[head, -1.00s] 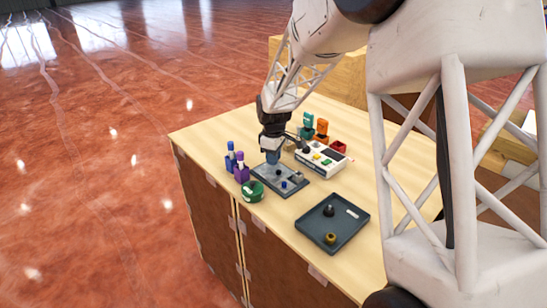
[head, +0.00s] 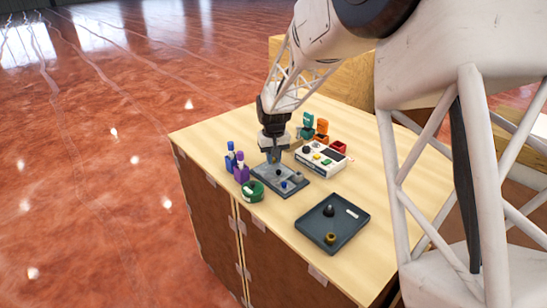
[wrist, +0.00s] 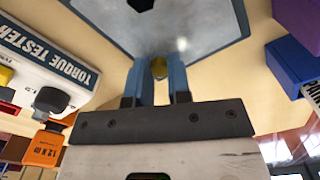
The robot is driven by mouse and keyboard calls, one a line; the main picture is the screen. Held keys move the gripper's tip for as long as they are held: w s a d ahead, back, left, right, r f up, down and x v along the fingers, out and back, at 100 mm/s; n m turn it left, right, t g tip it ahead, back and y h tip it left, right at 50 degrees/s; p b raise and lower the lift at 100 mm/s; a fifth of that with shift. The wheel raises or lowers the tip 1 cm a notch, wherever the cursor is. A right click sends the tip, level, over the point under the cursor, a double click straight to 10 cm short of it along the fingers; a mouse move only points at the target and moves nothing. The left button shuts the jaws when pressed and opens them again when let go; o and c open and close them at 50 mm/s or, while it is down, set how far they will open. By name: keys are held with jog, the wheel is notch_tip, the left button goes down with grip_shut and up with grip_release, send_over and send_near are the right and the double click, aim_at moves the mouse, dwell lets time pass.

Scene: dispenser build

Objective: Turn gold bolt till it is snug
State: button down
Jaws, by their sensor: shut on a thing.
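The gold bolt (wrist: 159,68) shows in the wrist view between the fingertips of my gripper (wrist: 160,70), at the near edge of the grey plate (wrist: 200,55). My gripper's two blue fingers are shut on it. In the head view my gripper (head: 275,157) reaches down to the back left part of the grey plate (head: 291,189), and the bolt there is hidden by the fingers. How far the bolt sits in the plate cannot be told.
The white torque tester (head: 322,158) stands right of the plate. Blue and purple bottles (head: 242,173) and a green round container (head: 252,191) stand left. A dark tray (head: 345,236) with a gold ring (head: 330,238) lies in front. Orange and teal items stand behind.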

aim_at(274, 160)
jog(key=m, duration=0.7)
dwell(0.4)
jog(key=c, duration=1.1)
grip_release()
jog(key=shift+o, duration=0.2)
jog(key=shift+r, duration=0.1)
jog(key=shift+r, duration=3.8)
